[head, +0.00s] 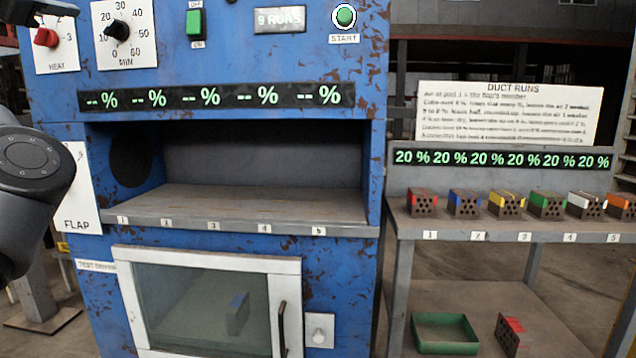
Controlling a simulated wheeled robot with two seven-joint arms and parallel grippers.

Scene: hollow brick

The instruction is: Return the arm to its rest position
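A grey link of my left arm (30,165) stands at the left edge, in front of the blue machine (225,70) and partly over its FLAP panel (76,205). A dark part (40,10) cuts into the top left corner above the HEAT knob; it may belong to my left gripper, but its fingertips do not show clearly. I see nothing held. My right arm and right gripper are out of view.
The machine's open shelf (245,205), numbered along its front, is empty. A glass door (215,305) below is shut with a block behind it. A bench (480,228) at right bears several hollow bricks with coloured marks; a green tray (443,348) and a red-marked brick (511,335) sit lower.

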